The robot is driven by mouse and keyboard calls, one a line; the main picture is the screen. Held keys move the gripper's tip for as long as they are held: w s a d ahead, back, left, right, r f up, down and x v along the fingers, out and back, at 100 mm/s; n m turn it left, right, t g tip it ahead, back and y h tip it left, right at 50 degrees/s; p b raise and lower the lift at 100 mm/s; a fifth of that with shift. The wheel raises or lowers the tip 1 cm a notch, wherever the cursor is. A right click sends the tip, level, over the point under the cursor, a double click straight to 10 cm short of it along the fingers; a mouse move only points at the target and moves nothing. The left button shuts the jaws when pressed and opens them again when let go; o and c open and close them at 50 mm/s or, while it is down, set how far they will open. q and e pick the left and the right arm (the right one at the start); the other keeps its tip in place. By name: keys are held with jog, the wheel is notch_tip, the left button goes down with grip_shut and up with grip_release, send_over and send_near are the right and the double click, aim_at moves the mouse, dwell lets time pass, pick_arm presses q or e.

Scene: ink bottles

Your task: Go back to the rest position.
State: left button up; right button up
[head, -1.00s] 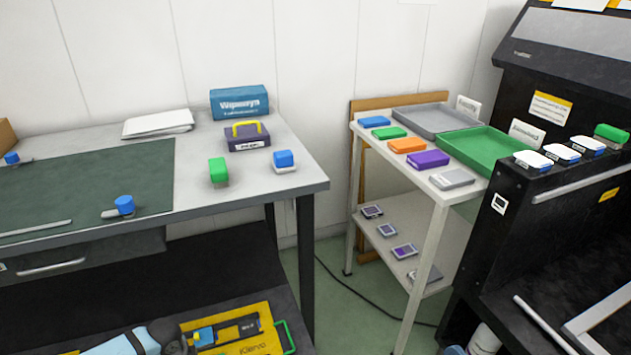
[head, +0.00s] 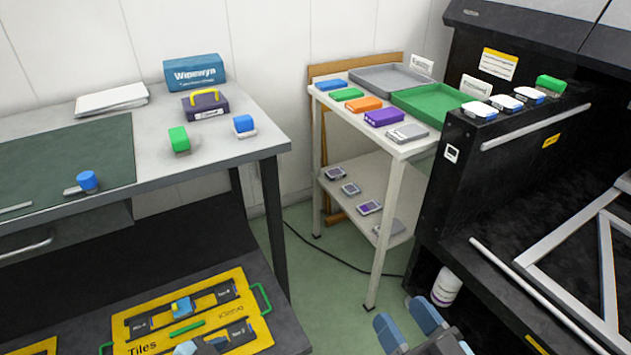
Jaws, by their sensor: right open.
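My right gripper (head: 407,325) shows at the bottom edge of the head view, right of centre. Its two blue-grey fingers are apart, with nothing seen between them, over the floor in front of the white trolley. A small part of what seems to be my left gripper (head: 197,347) shows at the bottom edge, over the yellow tray (head: 140,327). It is mostly cut off, so its jaws cannot be made out. A blue-topped piece (head: 183,306) sits in the tray beside dark strips and a green bar.
The worktable (head: 215,161) at left bears green, blue and purple-and-yellow items and a blue box (head: 195,72). The white trolley (head: 405,149) holds coloured blocks, a grey tray (head: 392,77) and a green tray (head: 430,103). A black machine (head: 530,140) stands at right. Floor shows between.

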pick_arm(q)
jog(key=s+d+r+n+t+h, duration=0.1)
jog(key=s+r+t+h, duration=0.15)
jog(key=r, duration=0.55)
jog(key=s+d+r+t+h, duration=0.1)
jog(key=s+r+t, duration=0.25)
jog(key=r, duration=0.55)
jog(key=w+d+r+n+t+y+p, duration=0.2)
jog(key=w+d+r+n+t+p, duration=0.15)
jog(key=r+n, duration=0.25)
jog(key=s+a+r+g+y+p, duration=0.4)
jog(key=a+g+p, duration=0.3)
jog(key=p, duration=2.5)
jog(key=shift+s+r+y+p, duration=0.4)
jog(key=shift+s+y, duration=0.15)
pick_arm(e)
jog(key=s+d+r+g+h, duration=0.4)
jog(key=d+r+g+h, duration=0.1)
jog(key=d+r+g, duration=0.1)
jog(key=shift+d+r+g, duration=0.2)
jog(key=shift+d+g, duration=0.1)
jog(key=shift+d, duration=0.4)
